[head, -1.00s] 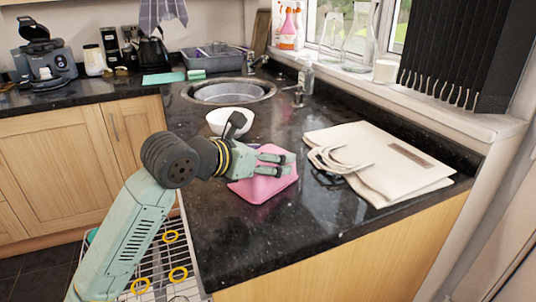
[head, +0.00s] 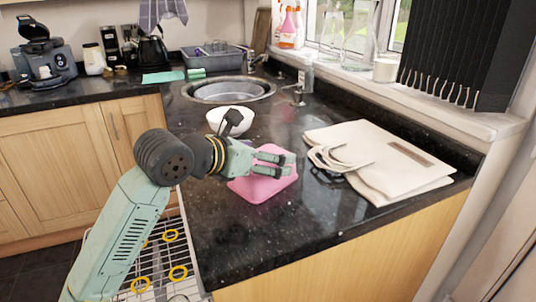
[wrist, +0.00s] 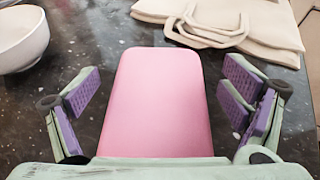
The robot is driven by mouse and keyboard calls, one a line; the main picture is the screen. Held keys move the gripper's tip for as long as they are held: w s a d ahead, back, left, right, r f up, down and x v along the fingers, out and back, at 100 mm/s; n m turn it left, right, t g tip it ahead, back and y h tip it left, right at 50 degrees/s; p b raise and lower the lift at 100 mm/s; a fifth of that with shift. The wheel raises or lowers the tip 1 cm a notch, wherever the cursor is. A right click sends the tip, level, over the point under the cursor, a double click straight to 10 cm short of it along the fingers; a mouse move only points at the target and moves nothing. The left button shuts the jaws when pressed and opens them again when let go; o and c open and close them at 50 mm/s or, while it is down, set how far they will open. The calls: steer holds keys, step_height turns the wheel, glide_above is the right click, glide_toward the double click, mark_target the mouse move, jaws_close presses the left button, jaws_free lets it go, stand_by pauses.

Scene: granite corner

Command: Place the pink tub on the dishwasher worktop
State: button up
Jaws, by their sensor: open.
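The pink tub (head: 262,187) sits on the black speckled worktop (head: 240,240), towards its front left. In the wrist view the tub (wrist: 157,105) lies between the two spread fingers, with a gap on each side. My gripper (head: 272,165) is open and reaches over the tub from the left. In the wrist view my gripper (wrist: 160,103) shows purple pads facing inward. The fingers and wrist hide part of the tub in the head view. Below the worktop, at the left, is an open dishwasher rack (head: 165,262) with yellow rings.
A white bowl (head: 228,118) stands behind my gripper, close to my wrist. A cream bag (head: 385,165) lies flat to the right of the tub. The sink (head: 230,92) is further back. The worktop in front of the tub is clear.

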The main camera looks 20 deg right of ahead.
steer(key=b+v, duration=0.2)
steer(key=v, duration=0.9)
steer(key=shift+s, duration=0.1)
